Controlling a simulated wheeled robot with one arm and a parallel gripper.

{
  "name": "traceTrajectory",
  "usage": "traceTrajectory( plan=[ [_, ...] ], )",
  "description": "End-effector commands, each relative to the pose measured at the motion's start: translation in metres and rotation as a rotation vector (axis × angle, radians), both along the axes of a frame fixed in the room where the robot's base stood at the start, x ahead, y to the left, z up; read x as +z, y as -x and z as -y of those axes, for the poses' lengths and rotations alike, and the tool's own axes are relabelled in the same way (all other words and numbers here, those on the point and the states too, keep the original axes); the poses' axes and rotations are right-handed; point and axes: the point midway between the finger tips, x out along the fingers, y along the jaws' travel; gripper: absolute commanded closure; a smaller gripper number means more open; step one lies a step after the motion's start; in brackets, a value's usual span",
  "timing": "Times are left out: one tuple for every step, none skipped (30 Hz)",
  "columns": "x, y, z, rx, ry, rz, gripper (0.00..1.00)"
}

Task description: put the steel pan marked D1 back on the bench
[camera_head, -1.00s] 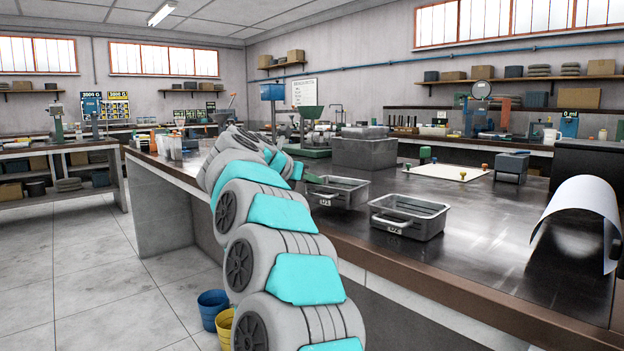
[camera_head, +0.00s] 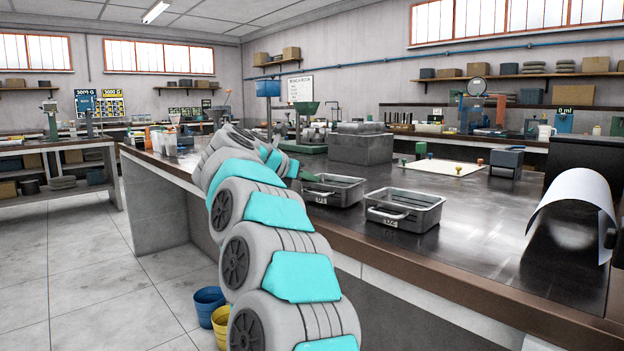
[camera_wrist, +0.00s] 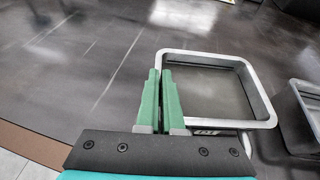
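A grey steel pan (camera_head: 344,193) with a front handle is at the front of the bench (camera_head: 480,240), left of a second similar pan (camera_head: 411,216). The rim (camera_wrist: 210,54) runs down into this gap and seems pinched there. In the head view the fingers are small and partly behind my arm. I cannot tell whether the left pan touches the bench.
The second pan also shows close on the right in the wrist view (camera_wrist: 306,112). A curled white sheet (camera_head: 583,195) stands at the bench's right end. A grey crate (camera_head: 360,149) and a white board (camera_head: 440,167) lie behind. The bench right of the pans is clear.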

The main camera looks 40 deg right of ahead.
Motion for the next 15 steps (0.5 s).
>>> traceTrajectory(
  plan=[
    [-0.0017,-0.0001,-0.0002,0.000,0.000,0.000,1.00],
    [-0.0021,0.0000,-0.0001,0.001,0.000,0.000,1.00],
    [-0.0028,-0.0001,-0.0002,0.001,0.000,0.000,1.00],
    [-0.0035,-0.0001,-0.0002,0.001,0.000,0.000,1.00],
    [-0.0040,-0.0001,-0.0003,0.001,0.000,0.000,1.00],
    [-0.0031,0.0000,-0.0001,0.000,0.000,0.000,0.93],
    [-0.0029,-0.0001,-0.0002,0.000,0.000,0.000,0.90],
    [-0.0028,-0.0001,-0.0001,0.000,0.000,0.000,0.86],
    [-0.0028,-0.0001,-0.0001,0.000,0.000,0.000,0.82],
    [-0.0028,-0.0001,-0.0001,0.000,0.000,0.000,0.79],
    [-0.0028,-0.0001,-0.0001,0.000,0.000,0.000,0.75],
    [-0.0028,-0.0001,-0.0001,0.000,0.000,0.000,0.71],
    [-0.0028,-0.0001,-0.0001,0.000,0.000,0.000,0.67],
    [-0.0029,0.0000,-0.0001,0.000,0.000,0.000,0.64],
    [-0.0029,0.0000,-0.0001,0.000,0.000,0.000,0.62]
  ],
)
